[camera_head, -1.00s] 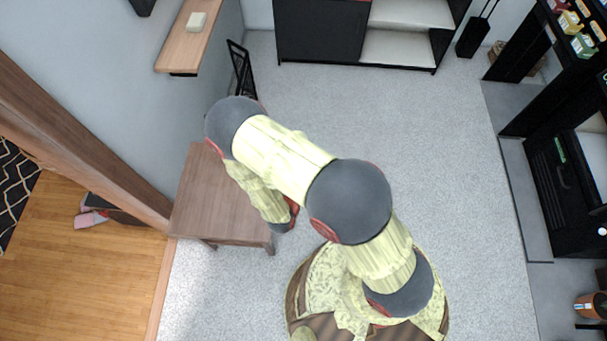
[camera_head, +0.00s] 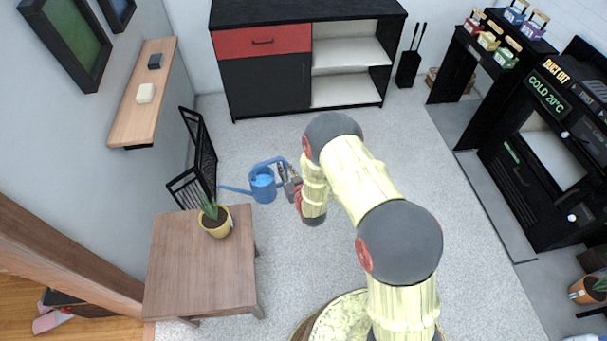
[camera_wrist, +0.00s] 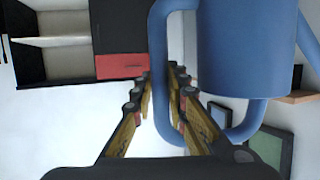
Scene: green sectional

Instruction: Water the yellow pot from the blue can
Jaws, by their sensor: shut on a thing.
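The blue can (camera_head: 263,184) hangs in the air in the head view, with its spout pointing left toward the plant. My gripper (camera_head: 288,182) is shut on its handle at the can's right side. In the wrist view the can's body (camera_wrist: 245,50) fills the upper right, and its handle (camera_wrist: 160,75) passes between the fingers of my gripper (camera_wrist: 165,85). The yellow pot (camera_head: 220,229) holds a green plant in dark soil. It stands on the wooden table, near its far right corner. The spout tip is beyond the pot in the picture and apart from it.
The wooden table (camera_head: 195,270) has bare room left of and in front of the pot. A black rack (camera_head: 196,160) stands by the wall behind it. A wooden shelf (camera_head: 146,95) juts from the wall. A black-and-red cabinet (camera_head: 262,70) stands at the back. The grey floor between is clear.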

